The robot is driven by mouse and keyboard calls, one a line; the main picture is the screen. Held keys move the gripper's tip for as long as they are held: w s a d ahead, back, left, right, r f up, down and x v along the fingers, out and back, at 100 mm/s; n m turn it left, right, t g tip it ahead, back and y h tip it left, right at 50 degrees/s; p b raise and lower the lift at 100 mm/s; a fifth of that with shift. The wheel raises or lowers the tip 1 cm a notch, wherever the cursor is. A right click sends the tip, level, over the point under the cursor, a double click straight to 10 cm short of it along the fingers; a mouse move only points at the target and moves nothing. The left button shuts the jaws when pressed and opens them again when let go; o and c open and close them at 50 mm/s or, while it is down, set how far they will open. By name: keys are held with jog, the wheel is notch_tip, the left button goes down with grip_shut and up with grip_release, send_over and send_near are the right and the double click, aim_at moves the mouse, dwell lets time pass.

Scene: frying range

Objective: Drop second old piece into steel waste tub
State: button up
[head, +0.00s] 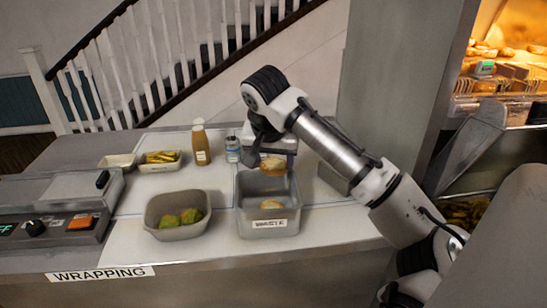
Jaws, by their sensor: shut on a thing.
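My gripper (262,140) points down over the back part of the steel waste tub (270,225), which has a "WASTE" label on its front. A golden-brown piece (273,165) hangs at the gripper's lower end, above the tub's opening. My gripper is shut on this piece; its fingertips are mostly hidden by the wrist.
A grey tub (152,217) with green lumps stands left of the waste tub. Behind are a tray of yellow pieces (162,158), a brown sauce bottle (201,145) and a small jar (232,149). A steel pillar (395,90) rises at the right.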

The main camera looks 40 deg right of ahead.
jog(key=o, duration=0.8)
jog(key=shift+o, duration=0.2)
jog(key=b+v, duration=0.2)
jog(key=v, duration=1.2)
jog(key=shift+w+d, duration=0.1)
jog(key=shift+d, duration=0.05)
